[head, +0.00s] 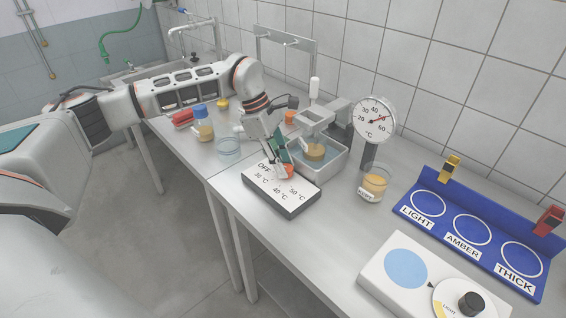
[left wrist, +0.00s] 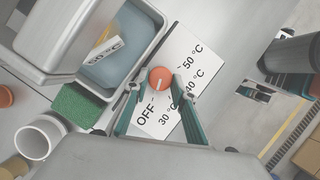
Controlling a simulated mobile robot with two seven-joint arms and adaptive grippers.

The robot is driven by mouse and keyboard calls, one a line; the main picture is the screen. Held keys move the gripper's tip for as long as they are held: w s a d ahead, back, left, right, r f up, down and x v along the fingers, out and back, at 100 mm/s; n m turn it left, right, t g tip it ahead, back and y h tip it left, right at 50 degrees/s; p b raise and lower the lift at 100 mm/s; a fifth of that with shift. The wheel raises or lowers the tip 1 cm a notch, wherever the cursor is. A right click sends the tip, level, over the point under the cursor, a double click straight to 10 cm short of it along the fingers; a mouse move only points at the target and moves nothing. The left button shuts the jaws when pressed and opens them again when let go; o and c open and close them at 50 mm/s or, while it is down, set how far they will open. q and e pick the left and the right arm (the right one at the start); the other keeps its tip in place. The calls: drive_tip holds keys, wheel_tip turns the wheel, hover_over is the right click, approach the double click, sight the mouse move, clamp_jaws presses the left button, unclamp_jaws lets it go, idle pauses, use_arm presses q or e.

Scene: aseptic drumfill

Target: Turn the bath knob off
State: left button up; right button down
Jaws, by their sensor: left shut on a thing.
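The orange bath knob (head: 288,170) sits on the white control panel (head: 262,187), which is marked OFF, 30 °C, 40 °C and 50 °C. In the left wrist view the knob (left wrist: 160,78) shows a short pale mark on its lower half, toward the OFF and 30 °C side; its exact setting is hard to tell. My left gripper (head: 282,166) reaches down over the panel, shut on the knob, with its teal fingers (left wrist: 156,84) at either side of it. My right gripper is not in view.
The water bath (head: 335,160) with a jar stands behind the panel, beside a dial thermometer (head: 375,120). A labelled jar (head: 374,184) stands to the right. A blue rack (head: 480,238) and a white dial unit (head: 410,275) lie further right. A glass beaker (head: 228,150) stands left.

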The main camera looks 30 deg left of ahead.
use_arm(q)
drive_tip(key=o, duration=1.1)
drive_tip(key=shift+v, duration=3.95)
drive_tip(key=shift+s, duration=0.1)
